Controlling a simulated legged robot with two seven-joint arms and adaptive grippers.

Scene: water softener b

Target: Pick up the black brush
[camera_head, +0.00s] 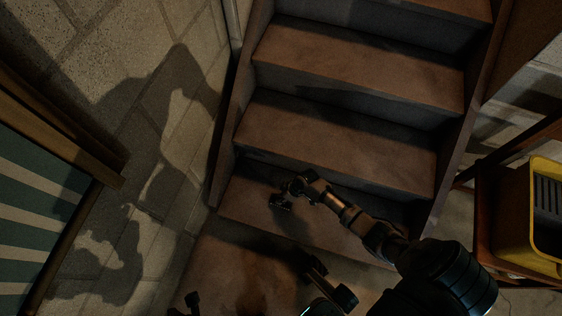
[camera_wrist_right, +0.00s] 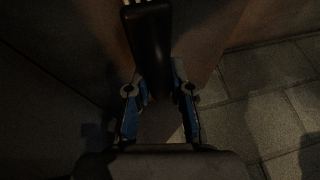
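The black brush (camera_wrist_right: 151,45) shows in the right wrist view as a long dark handle with a few pale marks at its top end. Its lower end lies between the two blue-sided fingers of my right gripper (camera_wrist_right: 159,92), which are drawn in close on both sides of it. In the head view my right gripper (camera_head: 284,194) is over a lower tread of the stairs. The brush is too dark and small to make out there. My left gripper cannot be picked out with certainty among the dark parts at the bottom edge.
A wooden staircase (camera_head: 340,135) with dark risers fills the middle. Stone tiles (camera_head: 165,170) lie to its left, with my shadow on them. A striped green panel (camera_head: 35,220) stands at the far left. A yellow bin (camera_head: 513,225) sits on a wooden stand at the right.

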